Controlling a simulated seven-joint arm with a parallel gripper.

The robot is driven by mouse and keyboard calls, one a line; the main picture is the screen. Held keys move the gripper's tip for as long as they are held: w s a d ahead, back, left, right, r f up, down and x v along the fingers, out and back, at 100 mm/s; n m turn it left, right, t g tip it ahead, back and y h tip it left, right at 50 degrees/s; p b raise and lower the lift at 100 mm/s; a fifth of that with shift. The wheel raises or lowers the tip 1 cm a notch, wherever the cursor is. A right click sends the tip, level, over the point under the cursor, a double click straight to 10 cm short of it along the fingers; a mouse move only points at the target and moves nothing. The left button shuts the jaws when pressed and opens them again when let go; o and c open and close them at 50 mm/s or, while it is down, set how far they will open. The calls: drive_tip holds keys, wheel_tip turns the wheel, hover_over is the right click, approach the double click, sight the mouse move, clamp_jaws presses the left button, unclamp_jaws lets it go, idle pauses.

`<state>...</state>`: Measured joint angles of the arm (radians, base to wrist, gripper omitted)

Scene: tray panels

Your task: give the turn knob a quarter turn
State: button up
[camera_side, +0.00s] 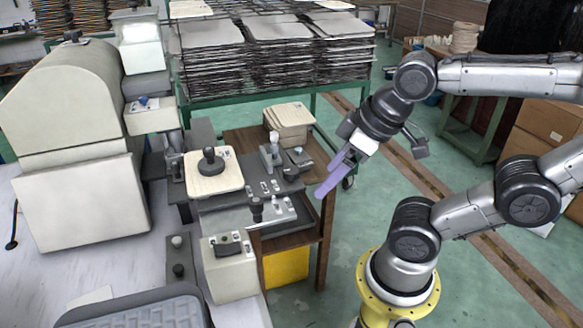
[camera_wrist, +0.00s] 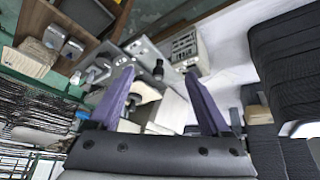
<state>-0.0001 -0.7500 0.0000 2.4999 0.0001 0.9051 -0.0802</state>
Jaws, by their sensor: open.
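A black knob (camera_side: 210,162) stands upright on a cream square panel (camera_side: 228,182) in the side view. I take it for the turn knob, but I cannot tell which way it is turned. My gripper (camera_side: 329,180) has purple fingers and hangs in the air to the right of the panel, well apart from it. In the wrist view my gripper (camera_wrist: 160,74) shows its two fingers spread wide with nothing held. Part of the cream panel (camera_wrist: 150,95) shows between the fingers there, partly hidden.
Beside the panel are a grey switch board (camera_side: 278,216), a small black knob (camera_side: 257,208) and a grey lever (camera_side: 270,152). A cream stack (camera_side: 289,120) lies behind. A large beige machine (camera_side: 75,150) stands left. The air between my gripper and the panel looks clear.

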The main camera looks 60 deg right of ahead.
wheel_tip(320, 180, up, 4)
drive_tip(key=w+n+g, duration=0.1)
drive_tip(key=w+n, duration=0.1)
drive_tip(key=n, duration=0.8)
drive_tip(key=n+g, duration=0.5)
drive_tip(key=n, duration=0.2)
hover_over(291, 169)
wheel_tip(291, 169, down, 3)
wheel_tip(291, 169, down, 13)
drive_tip(key=shift+r, duration=0.1)
